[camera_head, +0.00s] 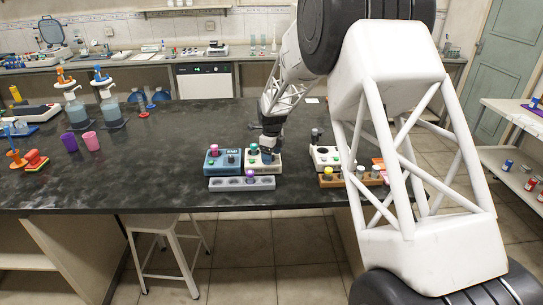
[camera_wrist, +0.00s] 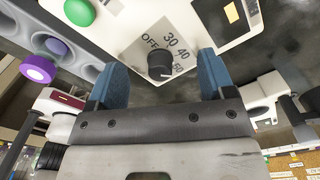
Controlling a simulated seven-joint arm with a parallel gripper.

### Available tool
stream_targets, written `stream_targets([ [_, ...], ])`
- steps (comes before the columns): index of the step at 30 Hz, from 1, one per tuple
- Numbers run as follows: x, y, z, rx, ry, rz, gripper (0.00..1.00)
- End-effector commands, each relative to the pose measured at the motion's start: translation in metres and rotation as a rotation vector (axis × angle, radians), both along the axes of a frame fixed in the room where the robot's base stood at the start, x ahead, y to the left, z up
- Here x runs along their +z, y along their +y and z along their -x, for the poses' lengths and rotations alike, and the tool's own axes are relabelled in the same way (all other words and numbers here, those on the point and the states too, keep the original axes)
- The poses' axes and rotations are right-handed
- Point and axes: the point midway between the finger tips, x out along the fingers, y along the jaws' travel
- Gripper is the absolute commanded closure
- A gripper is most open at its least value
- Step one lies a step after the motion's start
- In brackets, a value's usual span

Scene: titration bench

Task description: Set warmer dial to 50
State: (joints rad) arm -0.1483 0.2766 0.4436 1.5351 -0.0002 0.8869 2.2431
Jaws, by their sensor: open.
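The black warmer dial (camera_wrist: 160,65) sits on a pale panel in the wrist view. A grey label patch beside it reads OFF, 30, 40 and a partly hidden number. I cannot tell which mark the dial points to. My gripper (camera_wrist: 160,82) is open, its two blue fingers on either side of the dial with a gap to each. I cannot tell whether the fingertips reach down to the dial's height. In the head view my gripper (camera_head: 267,154) is over the cream warmer (camera_head: 254,166), where the dial is hidden.
A green knob (camera_wrist: 79,11) is on the same panel. A grey rack (camera_head: 229,184) with a purple-topped item stands in front, and a teal device (camera_head: 213,165) stands to the left. Another cream device (camera_head: 318,153) stands to the right.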

Motion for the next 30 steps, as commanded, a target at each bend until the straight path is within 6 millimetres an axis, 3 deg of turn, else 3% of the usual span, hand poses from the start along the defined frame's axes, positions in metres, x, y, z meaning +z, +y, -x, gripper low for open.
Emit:
stream_targets([
  [14, 0.0002, 0.0003, -0.0002, 0.048, 0.000, 0.000, 0.19],
  [30, 0.0003, 0.0003, -0.0002, 0.444, -0.001, 0.000, 0.19],
])
